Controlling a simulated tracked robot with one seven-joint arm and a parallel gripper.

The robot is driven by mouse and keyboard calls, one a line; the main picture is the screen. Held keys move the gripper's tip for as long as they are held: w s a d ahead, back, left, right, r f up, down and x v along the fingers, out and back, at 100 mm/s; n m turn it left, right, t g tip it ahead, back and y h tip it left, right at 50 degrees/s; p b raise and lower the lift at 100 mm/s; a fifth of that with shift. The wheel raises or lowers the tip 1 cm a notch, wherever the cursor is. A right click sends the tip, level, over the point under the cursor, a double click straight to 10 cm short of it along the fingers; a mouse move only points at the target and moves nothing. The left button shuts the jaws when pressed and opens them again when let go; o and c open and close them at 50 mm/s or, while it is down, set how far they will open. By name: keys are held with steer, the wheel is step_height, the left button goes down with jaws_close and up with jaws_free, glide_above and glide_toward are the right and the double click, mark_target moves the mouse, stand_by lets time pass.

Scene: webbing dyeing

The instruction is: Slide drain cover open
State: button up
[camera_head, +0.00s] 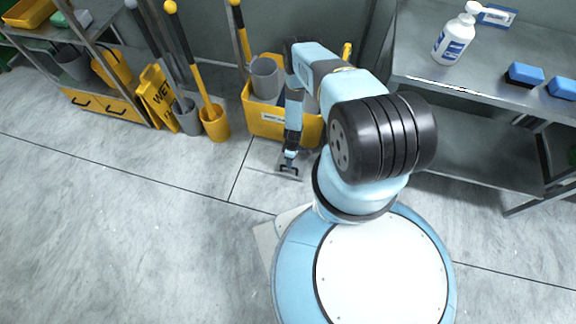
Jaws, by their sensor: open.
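The drain cover (264,160) looks like a flat grey plate on the floor, just in front of the yellow bucket. A small dark handle (289,171) shows on it. My gripper (290,163) points down at the handle from above. Its jaws are open and look very small here. I cannot tell whether the fingers are around the handle or touch it. My arm hides the right part of the cover, and I cannot make out any opening beneath it.
A yellow mop bucket (262,125) stands right behind the cover. A yellow wet-floor sign (158,98) and mops in pots (215,126) stand to the left. A steel table (430,62) with a white bottle (455,38) is at right. The floor at left is clear.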

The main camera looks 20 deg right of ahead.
steer(key=shift+s+a+f, duration=0.15)
steer(key=shift+f, duration=0.75)
steer(key=shift+s+a+f, duration=0.1)
steer(key=shift+s+f, duration=0.05)
steer(key=shift+f, duration=0.7)
steer(key=shift+c, duration=0.2)
jaws_close()
steer(key=shift+w+d, duration=0.1)
